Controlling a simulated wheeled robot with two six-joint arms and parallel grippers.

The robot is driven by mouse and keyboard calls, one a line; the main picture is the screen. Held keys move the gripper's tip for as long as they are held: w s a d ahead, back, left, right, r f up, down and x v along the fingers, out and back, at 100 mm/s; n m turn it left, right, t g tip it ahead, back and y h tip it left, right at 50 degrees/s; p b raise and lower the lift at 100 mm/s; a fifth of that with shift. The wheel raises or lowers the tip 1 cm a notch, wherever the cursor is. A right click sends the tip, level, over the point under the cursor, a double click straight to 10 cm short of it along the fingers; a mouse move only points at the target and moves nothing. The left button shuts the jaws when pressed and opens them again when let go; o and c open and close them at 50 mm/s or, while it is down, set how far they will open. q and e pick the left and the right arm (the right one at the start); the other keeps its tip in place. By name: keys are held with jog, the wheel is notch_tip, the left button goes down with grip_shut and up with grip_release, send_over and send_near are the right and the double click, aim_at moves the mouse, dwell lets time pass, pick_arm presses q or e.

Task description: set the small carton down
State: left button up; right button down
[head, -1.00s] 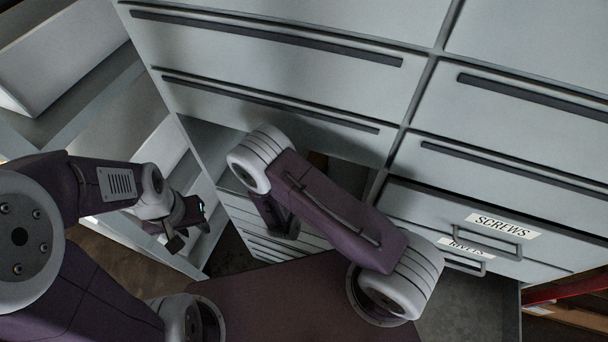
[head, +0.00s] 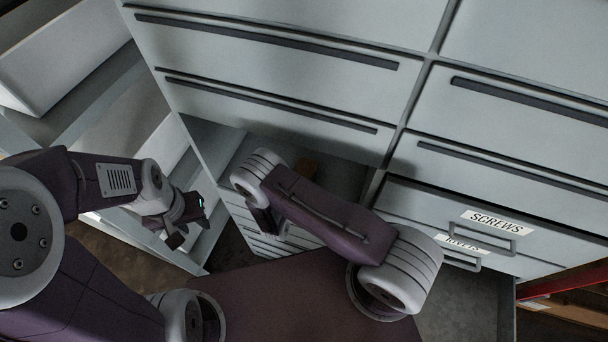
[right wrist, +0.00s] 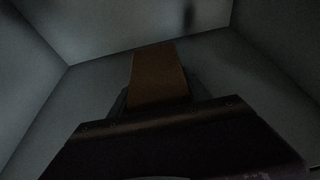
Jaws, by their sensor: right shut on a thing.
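The small carton (right wrist: 160,76) is a plain brown block in the right wrist view. My right gripper (right wrist: 160,100) is shut on it, with a dark finger at each side of its lower part. The carton stands out ahead of the gripper inside a grey, walled space; whether it touches a surface there I cannot tell.
A grey cabinet with closed drawers (head: 270,70) rises ahead. Below them is an open recess (head: 340,178) around my right arm. Drawers labelled SCREWS (head: 490,222) and RIVETS (head: 462,243) are at the right. White shelving (head: 60,60) stands at the left.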

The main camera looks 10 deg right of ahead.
jog(key=shift+c, duration=2.4)
grip_release()
jog(key=shift+f, duration=0.15)
jog(key=shift+r+p, duration=0.25)
jog(key=shift+p, duration=0.05)
jog(key=p+v, duration=0.3)
jog(key=v, duration=0.8)
jog(key=shift+s+a+r, duration=0.1)
jog(key=shift+s+a, duration=0.1)
jog(key=shift+s, duration=0.15)
jog(key=shift+s, duration=0.1)
